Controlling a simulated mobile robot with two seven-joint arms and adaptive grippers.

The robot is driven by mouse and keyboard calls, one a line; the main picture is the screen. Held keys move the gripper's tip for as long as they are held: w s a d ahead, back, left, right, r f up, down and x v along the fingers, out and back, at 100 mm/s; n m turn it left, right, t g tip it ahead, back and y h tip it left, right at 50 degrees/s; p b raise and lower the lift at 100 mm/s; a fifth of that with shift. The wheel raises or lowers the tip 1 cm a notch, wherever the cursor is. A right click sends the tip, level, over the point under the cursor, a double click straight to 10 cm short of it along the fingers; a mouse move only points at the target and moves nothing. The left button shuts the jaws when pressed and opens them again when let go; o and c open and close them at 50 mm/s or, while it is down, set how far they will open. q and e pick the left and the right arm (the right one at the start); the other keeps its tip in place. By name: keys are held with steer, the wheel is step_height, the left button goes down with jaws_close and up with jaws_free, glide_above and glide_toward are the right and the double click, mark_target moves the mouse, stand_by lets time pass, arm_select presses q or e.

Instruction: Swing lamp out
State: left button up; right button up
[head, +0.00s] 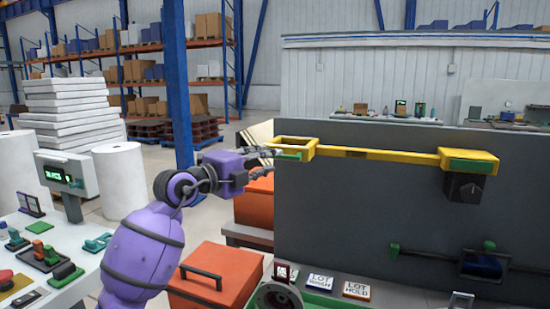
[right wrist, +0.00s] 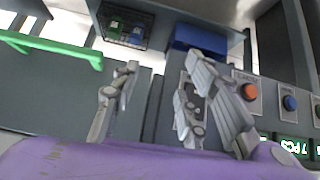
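The lamp is a yellow arm (head: 375,154) running across the top of a dark grey panel (head: 350,205). Its left end is a rectangular yellow head (head: 312,149) with a green bar (head: 288,156) beneath. Its right end sits above a black block (head: 465,187) on the panel. My left gripper (head: 266,161) is at the left side of the lamp head, fingers spread, one near the green bar; contact cannot be told. My right gripper (right wrist: 158,88) shows in the right wrist view, open, with nothing between its fingers. It is not seen in the head view.
Orange boxes (head: 215,275) stand beside and below my left arm. In the right wrist view, an orange button (right wrist: 250,91) and a blue bin (right wrist: 199,38) are nearby.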

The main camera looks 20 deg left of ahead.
mark_target(279, 157)
arm_select(q)
steer(key=shift+x, duration=2.35)
steer(key=shift+c, duration=0.5)
jaws_close()
